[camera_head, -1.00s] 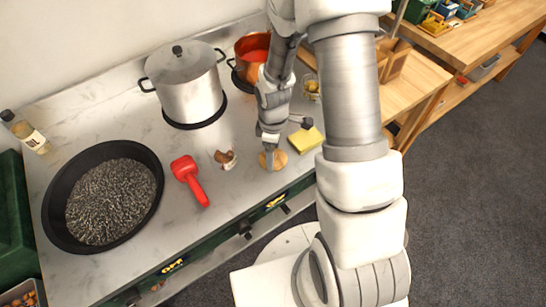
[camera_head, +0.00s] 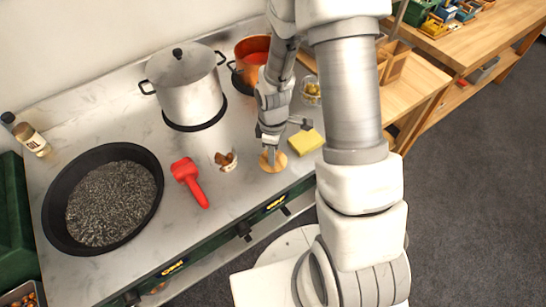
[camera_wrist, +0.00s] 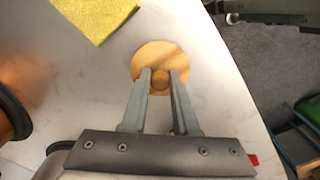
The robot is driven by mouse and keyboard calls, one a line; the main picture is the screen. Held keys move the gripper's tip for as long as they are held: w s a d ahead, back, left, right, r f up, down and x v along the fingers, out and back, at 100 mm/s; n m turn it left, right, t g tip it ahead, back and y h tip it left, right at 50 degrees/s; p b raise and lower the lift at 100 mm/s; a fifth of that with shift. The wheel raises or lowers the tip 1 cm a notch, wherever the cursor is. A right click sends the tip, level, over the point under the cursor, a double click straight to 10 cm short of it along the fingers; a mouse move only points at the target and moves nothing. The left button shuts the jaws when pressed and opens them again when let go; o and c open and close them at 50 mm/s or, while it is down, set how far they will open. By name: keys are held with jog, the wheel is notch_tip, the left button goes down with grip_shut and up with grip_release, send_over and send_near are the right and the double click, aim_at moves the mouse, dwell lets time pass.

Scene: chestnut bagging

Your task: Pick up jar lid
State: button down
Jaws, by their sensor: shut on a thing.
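The jar lid (camera_head: 278,164) is a round, light-wood disc on the counter, right of the small cup. In the wrist view the lid (camera_wrist: 150,50) has a round knob (camera_wrist: 159,79) at its middle, between my fingertips. My gripper (camera_wrist: 160,73) is shut on this knob from above. In the head view my gripper (camera_head: 270,157) reaches down onto the lid and hides part of it. I cannot tell whether the lid touches the counter or is slightly above it.
A yellow sponge (camera_head: 306,141) lies close to the lid, and the counter's front edge is near. A small cup with brown contents (camera_head: 226,161), a red scoop (camera_head: 190,182), a black pan (camera_head: 57,215) and a steel pot (camera_head: 187,92) stand to the left. A glass jar (camera_head: 311,92) stands behind.

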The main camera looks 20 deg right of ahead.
jog(key=shift+s+f, duration=0.15)
jog(key=shift+s, duration=0.15)
